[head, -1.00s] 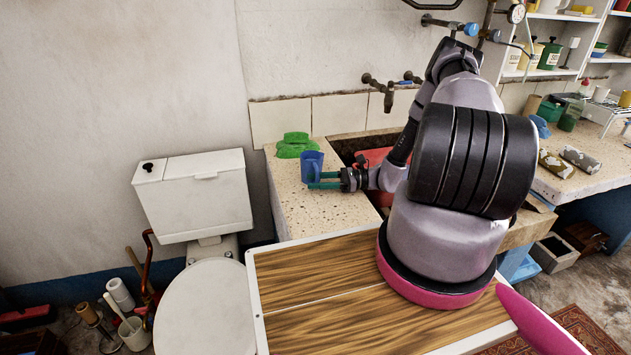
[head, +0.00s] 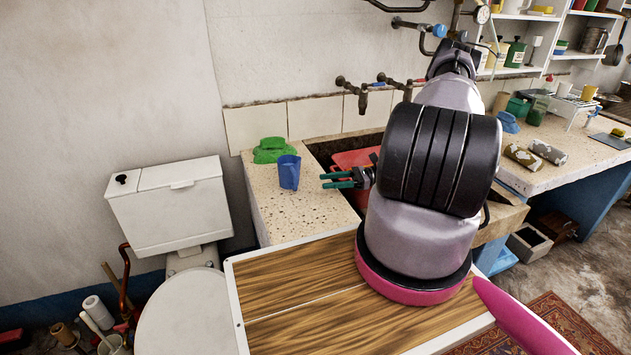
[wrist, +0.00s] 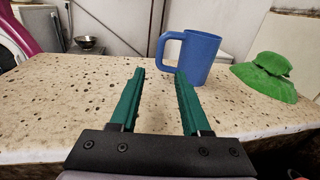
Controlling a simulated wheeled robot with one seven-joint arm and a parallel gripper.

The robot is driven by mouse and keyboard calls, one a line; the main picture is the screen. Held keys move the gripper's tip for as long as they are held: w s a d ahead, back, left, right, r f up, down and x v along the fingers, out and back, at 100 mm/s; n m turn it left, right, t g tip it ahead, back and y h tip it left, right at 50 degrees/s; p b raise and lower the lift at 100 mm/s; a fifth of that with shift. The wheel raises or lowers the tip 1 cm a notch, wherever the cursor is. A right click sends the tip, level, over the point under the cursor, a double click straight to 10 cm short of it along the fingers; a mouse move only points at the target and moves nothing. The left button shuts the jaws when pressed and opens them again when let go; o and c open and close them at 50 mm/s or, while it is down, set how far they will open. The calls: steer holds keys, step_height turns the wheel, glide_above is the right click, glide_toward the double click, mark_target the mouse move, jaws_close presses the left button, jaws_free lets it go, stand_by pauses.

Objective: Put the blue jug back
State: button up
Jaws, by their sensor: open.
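The blue jug (head: 289,173) stands upright on the speckled stone counter (head: 310,212), left of the sink. My gripper (head: 325,181) is to the right of the jug, apart from it, open and empty, with its green fingers pointing left. In the wrist view the jug (wrist: 199,57) stands beyond and slightly right of my fingertips (wrist: 160,73), its handle on the left side. Nothing is between the fingers.
A green cloth-like thing (head: 272,150) lies on the counter behind the jug. A red basin (head: 352,160) sits in the sink beside my gripper. Taps (head: 362,94) stick out from the wall above. A white toilet (head: 170,205) stands at the left.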

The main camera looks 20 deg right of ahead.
steer(key=shift+d, duration=0.35)
steer(key=shift+r, duration=0.15)
steer(key=s+a+r+n+g+h, duration=0.1)
steer(key=a+r+n+g+h, duration=0.15)
steer(key=r, duration=0.65)
steer(key=s+a+r+n+g+h, duration=0.1)
steer(key=r+n+h, duration=0.3)
steer(key=r, duration=0.6)
steer(key=s+a+r+n+g+h, duration=0.1)
steer(key=a+r+n+g+h, duration=0.2)
steer(key=r, duration=0.6)
steer(key=s+a+r+n+t+h, duration=0.2)
steer(key=s+r+t, duration=0.3)
steer(key=s+r, duration=0.4)
steer(key=s+a+r+n+t+h, duration=0.2)
steer(key=s+r+n+t+h, duration=0.2)
steer(key=s+r, duration=0.5)
steer(key=shift+r+t, duration=0.45)
steer(key=shift+r, duration=0.35)
steer(key=shift+w+d, duration=0.1)
